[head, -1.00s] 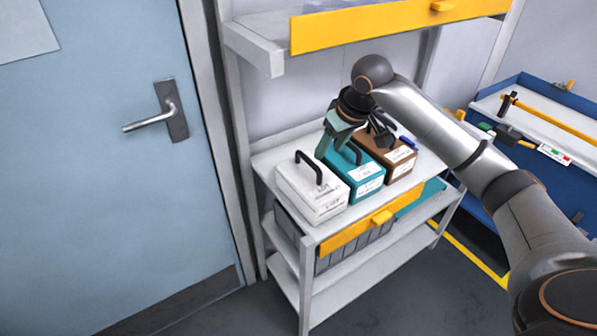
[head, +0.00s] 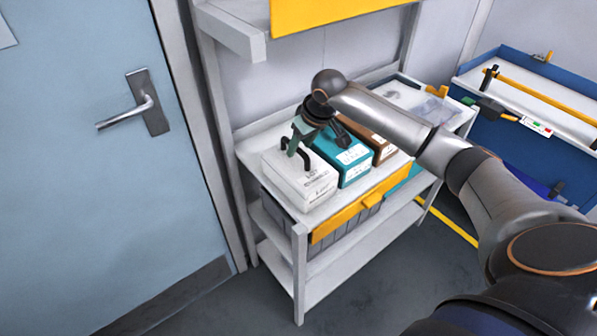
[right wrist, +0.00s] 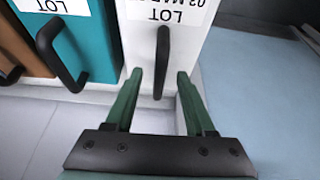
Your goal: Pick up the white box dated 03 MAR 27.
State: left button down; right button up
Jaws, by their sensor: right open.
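The white box (head: 310,190) stands at the left end of the shelf's top board, with a black arched handle on its lid. In the right wrist view the white box (right wrist: 197,45) shows a lid label reading LOT and, cut off by the frame edge, a date starting 03 MA. My right gripper (head: 298,146) is at the white box's handle. In the wrist view my right gripper (right wrist: 160,74) is open, with one green finger on each side of the black handle (right wrist: 162,60), not closed on it. My left gripper is out of view.
A teal box (head: 351,170) with a similar handle stands right beside the white one, then a brown box (head: 383,150). A yellow-fronted upper shelf (head: 330,12) overhangs behind. A blue door (head: 80,200) is at left, a blue-sided bench (head: 550,150) at right.

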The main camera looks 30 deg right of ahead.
jog(key=shift+x, duration=1.45)
jog(key=shift+s, duration=0.1)
grip_shut()
jog(key=shift+r, duration=0.2)
